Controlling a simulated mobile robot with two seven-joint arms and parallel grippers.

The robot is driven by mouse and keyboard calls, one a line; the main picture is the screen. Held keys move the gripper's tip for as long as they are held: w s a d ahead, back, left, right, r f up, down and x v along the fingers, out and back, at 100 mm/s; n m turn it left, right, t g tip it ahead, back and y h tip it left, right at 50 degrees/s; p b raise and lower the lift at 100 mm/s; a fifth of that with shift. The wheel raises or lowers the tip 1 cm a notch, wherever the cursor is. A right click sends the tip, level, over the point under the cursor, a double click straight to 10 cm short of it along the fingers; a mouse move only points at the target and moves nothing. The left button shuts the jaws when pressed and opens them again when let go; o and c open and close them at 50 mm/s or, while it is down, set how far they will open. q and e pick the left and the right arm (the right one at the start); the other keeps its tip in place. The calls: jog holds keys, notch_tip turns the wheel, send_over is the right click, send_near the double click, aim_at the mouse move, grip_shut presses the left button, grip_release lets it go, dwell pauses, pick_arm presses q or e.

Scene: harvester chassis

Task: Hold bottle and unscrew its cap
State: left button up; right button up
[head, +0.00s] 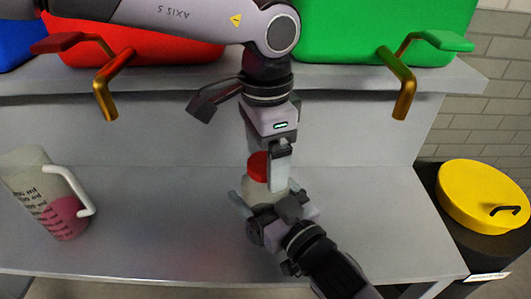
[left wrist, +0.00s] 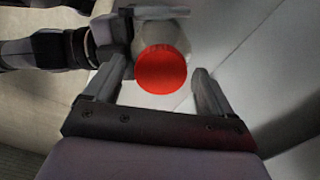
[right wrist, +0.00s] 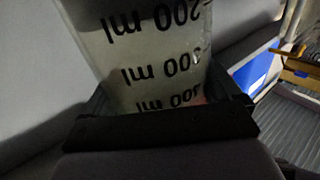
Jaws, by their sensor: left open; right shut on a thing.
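The bottle (head: 258,190) stands on the grey bench, whitish with a red cap (head: 258,166) on top. My right gripper (head: 265,205) is shut around the bottle's body from the front right. In the right wrist view the bottle (right wrist: 160,60), with printed ml marks, fills the space between the fingers. My left gripper (head: 279,160) points down from above, at the cap. In the left wrist view the red cap (left wrist: 161,69) lies between the tips of the open left fingers (left wrist: 160,80), with a gap on each side. The bottle's lower part is mostly hidden by my right gripper.
A measuring jug (head: 45,195) with pink liquid stands at the bench's left. Red and green containers with taps (head: 405,90) sit on the shelf (head: 180,78) above. A yellow-lidded drum (head: 485,195) stands right of the bench. The bench between jug and bottle is clear.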

pick_arm(q)
notch_tip(320, 180, up, 4)
jog(key=shift+r, duration=0.3)
jog(key=shift+c, duration=0.4)
jog(key=m, duration=0.4)
jog(key=shift+r+m, duration=0.15)
jog(key=shift+m, duration=0.25)
jog(key=m, duration=0.6)
jog(key=shift+r, duration=0.25)
jog(key=m, duration=0.6)
jog(key=shift+r+m, duration=0.3)
jog(key=m, duration=0.6)
jog(key=shift+r, duration=0.25)
jog(key=m, duration=0.3)
jog(key=shift+r, duration=0.15)
jog(key=m, duration=0.5)
jog(key=shift+r, duration=0.2)
jog(key=m, duration=0.4)
jog(key=shift+r+m, duration=0.2)
jog(key=shift+m, duration=0.1)
jog(key=m, duration=0.4)
jog(key=shift+r, duration=0.1)
jog(key=shift+f, duration=3.95)
